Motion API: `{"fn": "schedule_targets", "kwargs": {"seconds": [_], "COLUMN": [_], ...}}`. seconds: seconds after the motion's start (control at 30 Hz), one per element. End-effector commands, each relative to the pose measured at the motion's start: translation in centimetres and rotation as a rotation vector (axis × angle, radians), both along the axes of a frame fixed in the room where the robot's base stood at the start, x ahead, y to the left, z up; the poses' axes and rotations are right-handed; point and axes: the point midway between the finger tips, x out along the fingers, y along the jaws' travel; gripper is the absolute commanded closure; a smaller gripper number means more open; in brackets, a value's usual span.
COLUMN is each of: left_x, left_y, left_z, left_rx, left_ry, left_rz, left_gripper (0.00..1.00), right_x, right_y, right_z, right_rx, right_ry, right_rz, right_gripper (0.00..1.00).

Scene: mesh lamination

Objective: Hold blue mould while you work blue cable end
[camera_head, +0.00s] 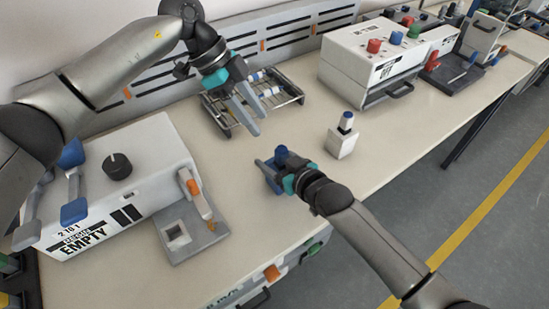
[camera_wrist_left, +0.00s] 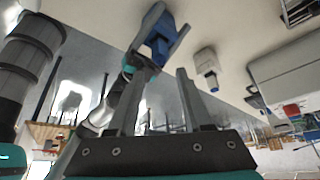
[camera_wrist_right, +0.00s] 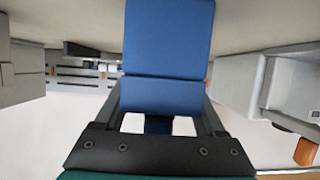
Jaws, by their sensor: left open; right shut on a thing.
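The blue mould (camera_head: 272,182) is held upright above the table by my right gripper (camera_head: 267,173), whose fingers are shut on its sides. A rounded blue top (camera_head: 282,153) shows above it. The blue mould fills the upper middle of the right wrist view (camera_wrist_right: 168,40) and shows in the left wrist view (camera_wrist_left: 158,40). My left gripper (camera_head: 257,124) is open and empty, pointing down, above and behind the mould, apart from it. I cannot tell which part is the blue cable end; blue-and-white pieces (camera_head: 269,92) lie in the wire rack (camera_head: 228,122).
A white block (camera_head: 342,144) with a blue-topped cylinder stands right of the mould. A white machine with a dial (camera_head: 118,166) and a grey plate (camera_head: 190,236) stand at left. A white box with coloured buttons (camera_head: 365,65) is behind right. The table between is clear.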

Motion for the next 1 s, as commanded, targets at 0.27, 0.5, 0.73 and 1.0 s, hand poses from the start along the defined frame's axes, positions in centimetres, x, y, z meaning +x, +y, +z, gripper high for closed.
{"fn": "schedule_targets", "kwargs": {"seconds": [0.27, 0.5, 0.73, 1.0], "left_x": [0.0, 0.0, -0.3, -0.9], "left_y": [0.0, 0.0, -1.8, -4.9], "left_z": [0.0, 0.0, 0.4, 1.9], "left_rx": [0.000, 0.000, 0.077, 0.325], "left_ry": [0.000, 0.000, -0.063, -0.219], "left_rz": [0.000, 0.000, -0.163, -0.600], "left_gripper": [0.50, 0.48, 0.32, 0.32], "right_x": [0.0, 0.0, 0.0, 0.0], "right_y": [0.0, 0.0, 0.0, 0.0], "right_z": [-0.1, -0.1, -0.1, -0.1], "right_rx": [-0.002, -0.001, -0.001, -0.001], "right_ry": [0.001, 0.002, 0.002, 0.002], "right_rz": [0.000, 0.000, 0.000, 0.000], "right_gripper": [1.00, 1.00, 1.00, 1.00]}}
